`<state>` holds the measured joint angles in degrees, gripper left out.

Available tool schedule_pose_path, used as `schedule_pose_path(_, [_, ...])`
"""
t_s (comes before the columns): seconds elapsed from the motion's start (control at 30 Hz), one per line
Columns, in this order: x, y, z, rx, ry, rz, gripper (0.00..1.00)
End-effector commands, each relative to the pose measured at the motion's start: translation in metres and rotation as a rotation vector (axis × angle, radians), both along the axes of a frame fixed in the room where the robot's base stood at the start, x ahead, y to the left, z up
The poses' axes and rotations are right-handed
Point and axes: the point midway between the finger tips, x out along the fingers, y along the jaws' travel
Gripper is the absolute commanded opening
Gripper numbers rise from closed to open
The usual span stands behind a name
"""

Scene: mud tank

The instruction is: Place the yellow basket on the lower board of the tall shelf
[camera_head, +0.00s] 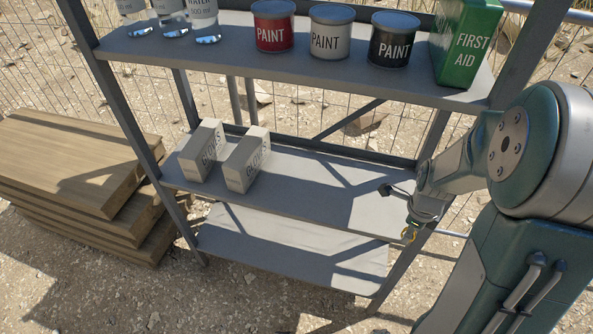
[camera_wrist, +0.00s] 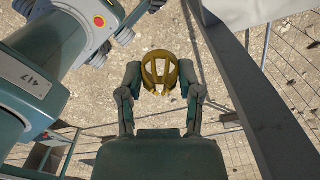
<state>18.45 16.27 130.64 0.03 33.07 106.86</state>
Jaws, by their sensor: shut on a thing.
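The tall shelf stands in the centre of the head view; its lower board (camera_head: 285,250) is bare and partly in shadow. My gripper (camera_head: 412,222) is at the shelf's right side, near the right front post. A small yellow part of the basket (camera_head: 408,234) shows below it in the head view; the rest is hidden. In the wrist view the yellow basket (camera_wrist: 160,70), with open ribs, sits between the two fingers of my gripper (camera_wrist: 160,82), which is shut on it. The basket hangs over sandy ground, apart from the lower board.
The middle board (camera_head: 320,195) holds two pale boxes (camera_head: 246,158) at its left. The top board (camera_head: 250,65) carries bottles, paint cans (camera_head: 331,32) and a green first aid box (camera_head: 465,43). Stacked planks (camera_head: 75,170) lie left. The right shelf post (camera_wrist: 240,70) stands close beside my gripper.

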Motion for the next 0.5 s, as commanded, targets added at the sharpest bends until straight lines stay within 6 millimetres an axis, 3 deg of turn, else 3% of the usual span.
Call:
schedule_pose_path(0.27, [0.005,-0.001,-0.002,-0.001,0.000,-0.013,0.27])
schedule_pose_path(0.5, [0.047,-0.011,-0.023,0.001,0.002,-0.012,0.27])
